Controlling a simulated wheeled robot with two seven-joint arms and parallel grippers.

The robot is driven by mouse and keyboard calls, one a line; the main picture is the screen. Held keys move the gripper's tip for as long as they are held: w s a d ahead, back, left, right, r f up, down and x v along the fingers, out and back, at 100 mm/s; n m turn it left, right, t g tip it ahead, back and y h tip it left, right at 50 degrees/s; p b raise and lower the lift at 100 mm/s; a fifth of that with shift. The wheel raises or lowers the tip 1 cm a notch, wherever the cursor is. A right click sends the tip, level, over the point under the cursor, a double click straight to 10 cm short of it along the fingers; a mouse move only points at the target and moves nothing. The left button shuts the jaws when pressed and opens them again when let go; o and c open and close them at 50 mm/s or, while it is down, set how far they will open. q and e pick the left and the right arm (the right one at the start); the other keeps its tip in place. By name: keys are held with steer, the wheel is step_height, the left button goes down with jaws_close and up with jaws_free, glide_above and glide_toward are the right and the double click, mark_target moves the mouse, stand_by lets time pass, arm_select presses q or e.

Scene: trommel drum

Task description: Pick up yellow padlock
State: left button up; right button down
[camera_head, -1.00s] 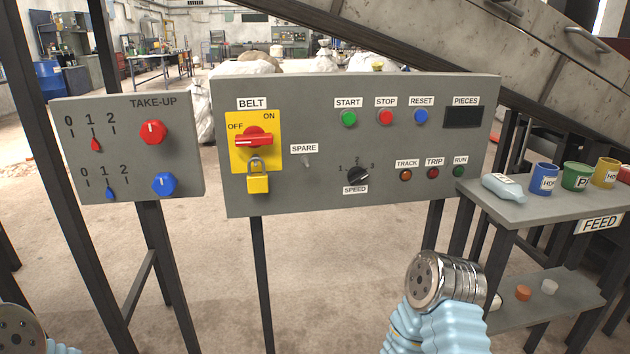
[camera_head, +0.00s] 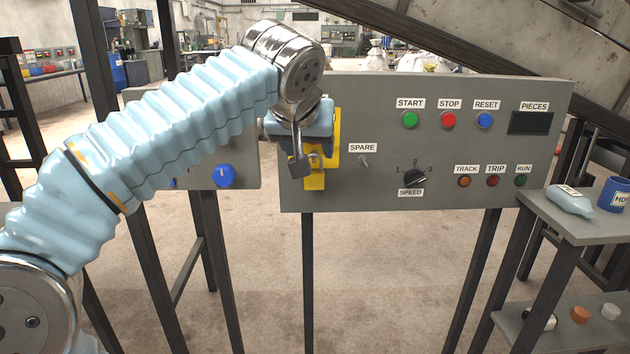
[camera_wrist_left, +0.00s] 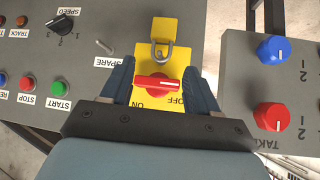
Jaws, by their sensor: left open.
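The yellow padlock (camera_head: 315,181) hangs below the switch on the yellow BELT plate (camera_head: 334,131). My left arm hides much of it in the head view. The wrist view, turned upside down, shows the padlock body (camera_wrist_left: 164,29) and grey shackle clearly. My left gripper (camera_head: 309,160) is in front of the plate. In the wrist view its open fingers (camera_wrist_left: 162,70) stand either side of the red switch handle (camera_wrist_left: 158,83), and the padlock is beyond the fingertips. Nothing is visibly held. My right gripper is not in view.
The grey panel has START, STOP and RESET buttons (camera_head: 448,119) and a SPEED knob (camera_head: 414,177). The SPARE toggle (camera_wrist_left: 104,46) is near the left gripper. The TAKE-UP panel (camera_wrist_left: 243,88) is close by. A shelf (camera_head: 585,229) with containers stands right.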

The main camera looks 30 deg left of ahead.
mark_target(314, 171)
arm_select(q)
steer(key=x, duration=0.9)
steer(key=shift+a+f+b, duration=0.2)
steer(key=shift+a+b, duration=0.1)
steer(key=c, duration=0.9)
steer(key=shift+r, duration=0.2)
